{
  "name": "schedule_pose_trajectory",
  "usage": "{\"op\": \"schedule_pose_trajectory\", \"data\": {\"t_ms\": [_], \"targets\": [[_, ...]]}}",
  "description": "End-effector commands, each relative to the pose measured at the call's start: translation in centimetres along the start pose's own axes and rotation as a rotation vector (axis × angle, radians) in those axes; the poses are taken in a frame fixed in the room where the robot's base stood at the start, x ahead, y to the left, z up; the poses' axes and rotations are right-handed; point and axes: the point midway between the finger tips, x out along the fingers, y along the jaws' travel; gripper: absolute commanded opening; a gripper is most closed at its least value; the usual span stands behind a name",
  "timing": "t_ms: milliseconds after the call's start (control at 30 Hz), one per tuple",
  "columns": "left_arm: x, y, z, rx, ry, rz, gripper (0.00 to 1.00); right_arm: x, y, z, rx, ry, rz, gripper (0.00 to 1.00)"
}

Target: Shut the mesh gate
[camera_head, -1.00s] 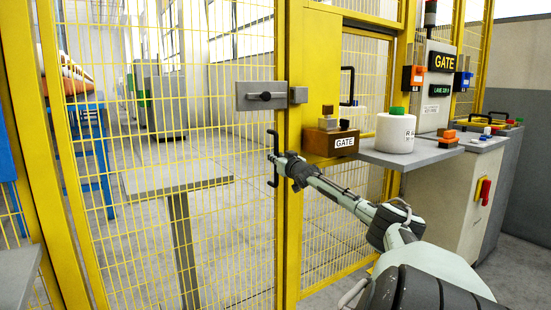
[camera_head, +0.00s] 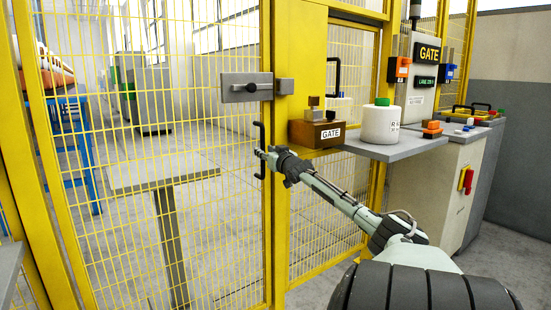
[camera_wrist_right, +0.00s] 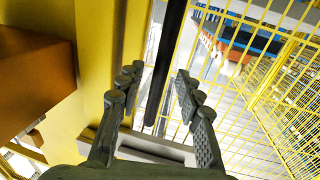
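The yellow mesh gate (camera_head: 225,215) stands upright at the left. A grey latch plate with a black knob (camera_head: 247,87) is on it, beside a grey catch block (camera_head: 284,87) on the yellow post. Its free edge looks close to the post; I cannot tell whether a gap is left. The black gate handle (camera_head: 261,133) is a vertical bar below the latch. My right gripper (camera_head: 264,155) is at this handle. In the right wrist view, its fingers (camera_wrist_right: 158,82) are apart, with the handle bar (camera_wrist_right: 168,60) between them. My left gripper is out of view.
A grey control cabinet (camera_head: 425,180) is farther right. A grey stand (camera_head: 165,180) shows through the mesh.

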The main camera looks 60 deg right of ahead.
Motion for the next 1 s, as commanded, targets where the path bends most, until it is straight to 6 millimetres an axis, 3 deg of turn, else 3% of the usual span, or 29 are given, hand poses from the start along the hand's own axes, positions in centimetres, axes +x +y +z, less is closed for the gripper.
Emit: {"op": "schedule_pose_trajectory", "data": {"t_ms": [300, 500, 1000], "targets": [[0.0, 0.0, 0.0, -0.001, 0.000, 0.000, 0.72, -5.6, -0.1, 0.2, 0.000, -0.002, -0.001, 0.35], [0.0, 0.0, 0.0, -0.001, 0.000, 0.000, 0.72, -8.0, -0.1, 0.1, 0.000, 0.000, -0.001, 0.35], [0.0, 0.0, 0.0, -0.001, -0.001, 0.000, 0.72, -8.5, -0.1, -0.1, 0.000, 0.001, -0.001, 0.35]]}}
